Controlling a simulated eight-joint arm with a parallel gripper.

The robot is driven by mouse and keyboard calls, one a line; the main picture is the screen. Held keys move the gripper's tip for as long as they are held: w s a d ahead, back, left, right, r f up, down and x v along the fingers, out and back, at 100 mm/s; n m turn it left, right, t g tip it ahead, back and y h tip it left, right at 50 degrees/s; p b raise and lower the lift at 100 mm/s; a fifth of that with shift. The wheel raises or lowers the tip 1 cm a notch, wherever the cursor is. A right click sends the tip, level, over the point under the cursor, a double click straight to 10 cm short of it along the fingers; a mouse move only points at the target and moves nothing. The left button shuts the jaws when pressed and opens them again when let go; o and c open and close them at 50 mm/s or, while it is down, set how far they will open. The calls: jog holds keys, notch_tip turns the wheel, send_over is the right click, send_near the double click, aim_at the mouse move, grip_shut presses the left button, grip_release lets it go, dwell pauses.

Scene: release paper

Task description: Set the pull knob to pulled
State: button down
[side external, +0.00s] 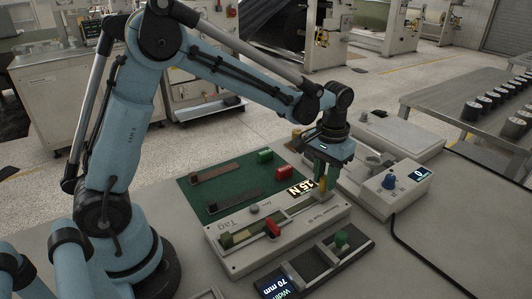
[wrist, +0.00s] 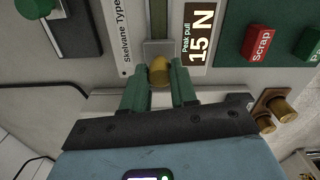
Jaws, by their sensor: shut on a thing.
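The pull knob (wrist: 159,70) is a rounded brass-yellow knob on a grey block at the end of a dark slot in the tester (wrist: 110,12). In the wrist view my gripper (wrist: 159,88) has its two green fingers on either side of the knob, shut on it. In the side view my gripper (side external: 322,186) points down at the right end of the grey tester (side external: 285,252), by the lit display reading 15 N (side external: 300,187). The fingers hide much of the knob there. The same display, labelled "Peak pull", shows in the wrist view (wrist: 199,35).
A green mat (side external: 222,196) with strips and red (side external: 284,173) and green (side external: 265,156) blocks lies behind the tester. A dark 70 mm gauge with a green knob (side external: 341,238) lies in front.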

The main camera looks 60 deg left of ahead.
aim_at(325, 178)
jog(key=shift+w, duration=0.25)
jog(key=c, duration=0.9)
grip_release()
jog(key=shift+s, duration=0.1)
notch_tip(325, 178, up, 12)
jog(key=shift+r, duration=0.1)
jog(key=shift+s, duration=0.1)
